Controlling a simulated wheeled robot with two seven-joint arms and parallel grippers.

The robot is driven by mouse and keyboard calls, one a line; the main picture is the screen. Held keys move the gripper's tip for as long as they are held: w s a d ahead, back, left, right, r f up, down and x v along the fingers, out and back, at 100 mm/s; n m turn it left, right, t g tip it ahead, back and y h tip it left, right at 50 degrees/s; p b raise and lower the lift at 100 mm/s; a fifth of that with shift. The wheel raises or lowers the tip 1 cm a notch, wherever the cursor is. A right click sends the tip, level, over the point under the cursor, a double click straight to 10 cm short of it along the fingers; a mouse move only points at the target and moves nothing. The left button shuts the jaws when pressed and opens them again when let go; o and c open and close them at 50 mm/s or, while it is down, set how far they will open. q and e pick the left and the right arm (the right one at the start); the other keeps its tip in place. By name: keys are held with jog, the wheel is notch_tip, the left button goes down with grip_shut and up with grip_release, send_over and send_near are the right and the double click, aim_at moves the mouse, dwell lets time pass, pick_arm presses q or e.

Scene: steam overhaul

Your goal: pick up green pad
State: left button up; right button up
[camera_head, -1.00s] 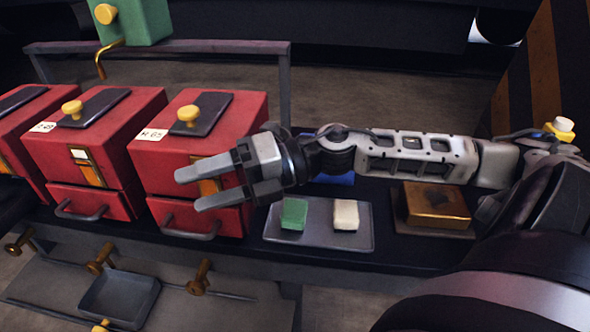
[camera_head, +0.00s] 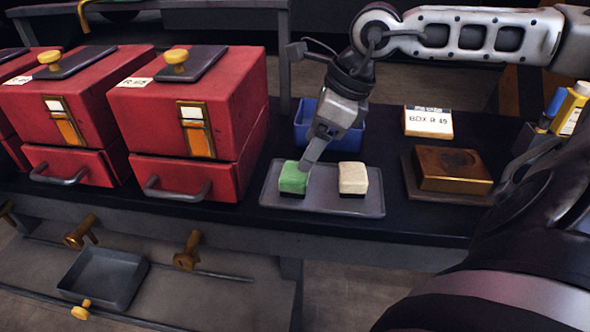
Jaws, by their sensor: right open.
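The green pad (camera_head: 292,179) sits at the left of a grey tray (camera_head: 330,205) on the dark bench. A cream pad (camera_head: 353,178) sits to its right on the same tray. My right gripper (camera_head: 312,158) reaches down from above, its fingertips at the upper right of the green pad. It is open, though one finger mostly hides the other. I cannot tell whether a fingertip touches the pad. My left gripper is not in view.
Red boxes with drawers (camera_head: 188,125) stand left of the tray. A blue bin (camera_head: 322,128) is behind it. A brass block (camera_head: 452,168) and a label card (camera_head: 428,121) are to the right. A shallow grey pan (camera_head: 100,278) lies lower left.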

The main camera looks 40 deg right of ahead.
aim_at(296, 171)
jog(key=b+x, duration=0.1)
jog(key=x, duration=0.7)
jog(key=c, duration=0.8)
